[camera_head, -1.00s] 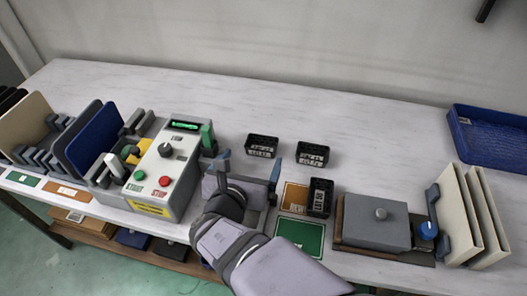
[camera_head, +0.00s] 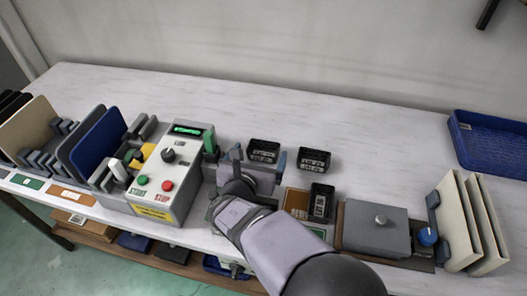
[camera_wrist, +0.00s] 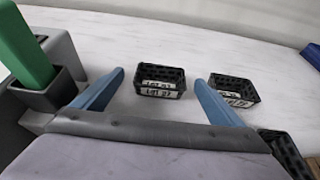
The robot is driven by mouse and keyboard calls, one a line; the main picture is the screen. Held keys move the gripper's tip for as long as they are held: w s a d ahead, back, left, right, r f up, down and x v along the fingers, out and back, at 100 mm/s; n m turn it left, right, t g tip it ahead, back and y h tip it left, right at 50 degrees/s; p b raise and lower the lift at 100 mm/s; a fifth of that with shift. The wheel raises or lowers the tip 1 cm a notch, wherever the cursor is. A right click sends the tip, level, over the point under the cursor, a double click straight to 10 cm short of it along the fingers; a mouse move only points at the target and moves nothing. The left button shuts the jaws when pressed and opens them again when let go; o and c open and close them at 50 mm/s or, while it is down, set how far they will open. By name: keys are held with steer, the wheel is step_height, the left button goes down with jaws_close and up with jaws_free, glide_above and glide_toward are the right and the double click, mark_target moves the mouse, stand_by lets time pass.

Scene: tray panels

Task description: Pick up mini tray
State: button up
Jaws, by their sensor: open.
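Three small black mini trays with white labels are on the white table. One mini tray (camera_head: 263,147) stands just beyond my gripper, and a second (camera_head: 314,158) stands to its right. A third (camera_head: 320,204) stands nearer the front, beside a brown card. My gripper (camera_head: 260,157) is open and empty, its blue fingers spread toward the first tray. In the wrist view that tray (camera_wrist: 160,80) appears between the fingertips (camera_wrist: 158,84), ahead of them. The second tray (camera_wrist: 234,91) lies outside the right finger. Contact between fingers and tray is not visible.
A grey lidded box (camera_head: 376,228) and upright panels (camera_head: 466,222) are at the right. A blue basket (camera_head: 490,143) sits at the far right. The table's back is clear.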

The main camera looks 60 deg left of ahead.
mark_target(265, 144)
steer(key=shift+p+x, duration=0.5)
steer(key=shift+x, duration=2)
steer(key=shift+d+f, duration=0.1)
steer(key=shift+f, duration=0.05)
steer(key=shift+c, duration=0.4)
steer(key=c, duration=1.1)
steer(key=shift+o, duration=0.2)
step_height(265, 144, up, 10)
